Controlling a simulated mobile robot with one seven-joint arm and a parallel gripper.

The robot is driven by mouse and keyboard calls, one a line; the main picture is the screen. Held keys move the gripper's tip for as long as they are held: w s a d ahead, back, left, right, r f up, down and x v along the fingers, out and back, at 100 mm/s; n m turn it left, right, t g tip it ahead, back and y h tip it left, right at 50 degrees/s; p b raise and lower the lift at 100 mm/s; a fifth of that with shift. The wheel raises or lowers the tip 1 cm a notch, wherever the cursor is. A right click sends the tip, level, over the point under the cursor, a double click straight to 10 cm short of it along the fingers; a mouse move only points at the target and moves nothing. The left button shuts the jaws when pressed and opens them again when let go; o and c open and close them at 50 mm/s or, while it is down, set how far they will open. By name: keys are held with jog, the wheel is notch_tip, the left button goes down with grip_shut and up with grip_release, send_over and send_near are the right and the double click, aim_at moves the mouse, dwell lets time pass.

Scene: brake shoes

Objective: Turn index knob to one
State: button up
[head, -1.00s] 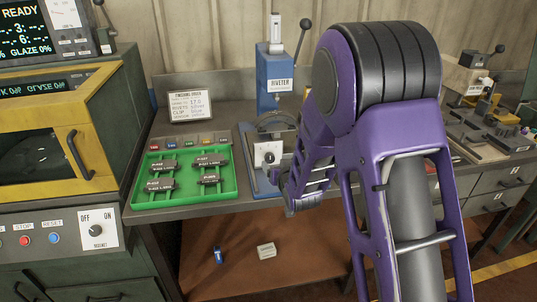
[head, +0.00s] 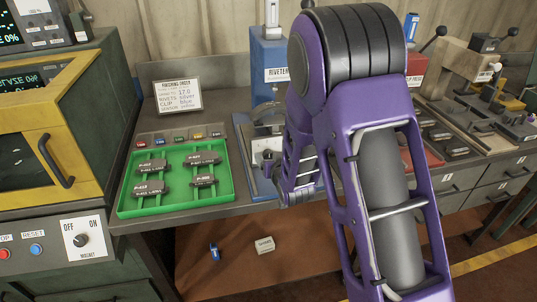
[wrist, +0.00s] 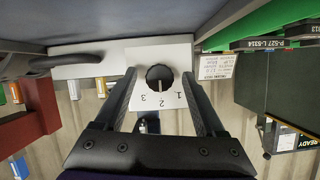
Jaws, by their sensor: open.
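The index knob (wrist: 159,77) is round and black on a white plate (wrist: 115,58) marked 1, 2 and 3. The wrist view shows it upside down; a pale mark on the knob appears to point toward the 2. My gripper (wrist: 159,74) is open, one finger on each side of the knob; I cannot tell whether either touches it. In the head view the white plate (head: 258,147) shows on a fixture left of my arm. My fingers are hard to make out there.
A green tray (head: 126,206) with several dark brake shoes lies left of the fixture. A sign (head: 178,96) and the blue riveter (head: 268,58) stand behind. A yellow-framed oven (head: 85,125) is at the left. A red press and other tools are at the right.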

grip_shut()
dwell(0.4)
jog(key=shift+f+b, duration=0.1)
jog(key=shift+b, duration=0.4)
jog(key=shift+a+n+b, duration=0.1)
jog(key=shift+n+b, duration=0.25)
jog(key=shift+n, duration=0.05)
jog(key=shift+a+n+t+h+b, duration=0.1)
jog(key=shift+n+t+h+b, duration=0.2)
jog(key=shift+n+h+b, duration=1.1)
jog(key=shift+n, duration=0.2)
jog(key=shift+n+t+h, duration=0.5)
jog(key=shift+n+h, duration=0.1)
jog(key=shift+n, duration=0.4)
